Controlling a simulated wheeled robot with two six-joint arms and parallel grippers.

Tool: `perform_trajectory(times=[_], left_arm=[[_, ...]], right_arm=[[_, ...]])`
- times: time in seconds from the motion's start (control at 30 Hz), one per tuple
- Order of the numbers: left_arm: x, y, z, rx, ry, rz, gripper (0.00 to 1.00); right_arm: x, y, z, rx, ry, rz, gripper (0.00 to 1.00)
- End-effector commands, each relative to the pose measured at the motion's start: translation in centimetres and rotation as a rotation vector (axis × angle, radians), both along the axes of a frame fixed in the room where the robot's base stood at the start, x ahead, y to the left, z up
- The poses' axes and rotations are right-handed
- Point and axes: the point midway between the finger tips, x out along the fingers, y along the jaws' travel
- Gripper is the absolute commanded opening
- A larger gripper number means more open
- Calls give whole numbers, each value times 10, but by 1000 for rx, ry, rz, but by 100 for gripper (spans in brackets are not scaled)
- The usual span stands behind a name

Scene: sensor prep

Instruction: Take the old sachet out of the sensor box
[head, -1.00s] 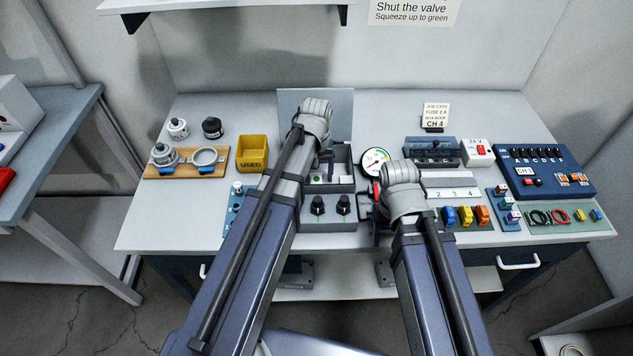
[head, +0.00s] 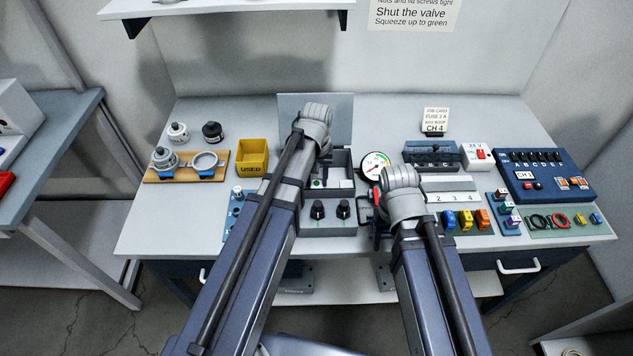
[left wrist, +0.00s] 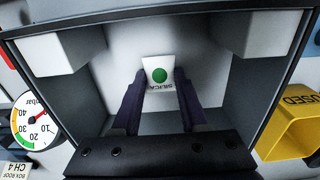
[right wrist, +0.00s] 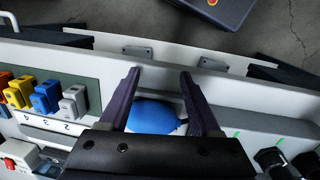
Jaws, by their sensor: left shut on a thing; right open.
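The sensor box (head: 343,160) stands open at the middle of the bench, with its lid (head: 338,103) raised behind it. In the left wrist view I look down into the box (left wrist: 255,55). A small white sachet (left wrist: 150,66) with a green dot and the word SILICA is between the fingertips of my left gripper (left wrist: 160,88). That gripper is shut on it, inside the box walls.
A yellow bin marked USED (head: 251,157) stands left of the box; the left wrist view shows it too (left wrist: 284,122). A round pressure gauge (head: 375,165) is close on the box's right. Two black knobs (head: 343,209) sit in front. Bare bench lies at the front left.

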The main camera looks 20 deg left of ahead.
Motion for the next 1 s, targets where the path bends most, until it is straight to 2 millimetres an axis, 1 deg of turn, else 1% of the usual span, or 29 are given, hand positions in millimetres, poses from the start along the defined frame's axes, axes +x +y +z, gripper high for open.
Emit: perform_trajectory(times=[0.17, 0.27, 0.47, 0.8, 0.9, 1.0], left_arm=[[0, 0, 4, 0, 0, 0, 0], [0, 0, 11, 0, 0, 0, 0], [0, 0, 35, 0, 0, 0, 0], [0, 0, 88, 0, 0, 0, 0], [0, 0, 97, 0, 0, 0, 0], [0, 0, 101, 0, 0, 0, 0]], right_arm=[[0, 0, 4, 0, 0, 0, 64], [0, 0, 11, 0, 0, 0, 64], [0, 0, 35, 0, 0, 0, 64], [0, 0, 87, 0, 0, 0, 64], [0, 0, 97, 0, 0, 0, 64], [0, 0, 101, 0, 0, 0, 64]])
